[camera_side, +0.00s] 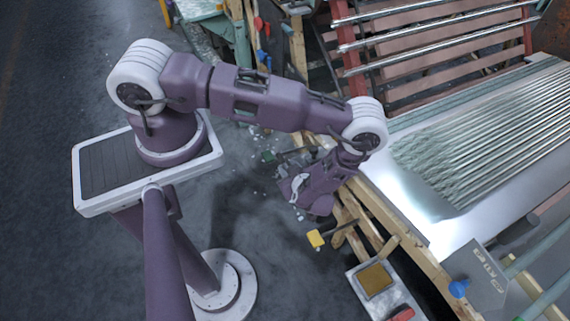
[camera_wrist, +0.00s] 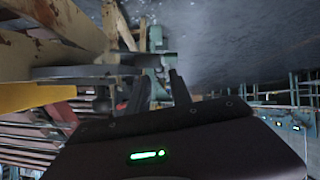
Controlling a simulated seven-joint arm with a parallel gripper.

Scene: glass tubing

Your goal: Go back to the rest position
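My gripper (camera_wrist: 146,90) shows in the wrist view as a dark housing with a green light. A dark finger stands at its right and another dark shape at its left, with a gap between them; I see nothing held. In the side view my arm is bent and its wrist hangs at the left edge of the work table (camera_side: 425,220). The fingers are hard to make out there against the clutter. Many long glass tubes (camera_side: 490,135) lie side by side on the table, to the right of my wrist and apart from it.
A red rack with metal bars (camera_side: 440,45) stands behind. A wooden frame (camera_side: 400,240) edges the table near my wrist. A yellow block (camera_side: 315,238) and a small tray (camera_side: 376,280) are below. Glass bits litter the floor. Open floor (camera_side: 50,260) lies at left.

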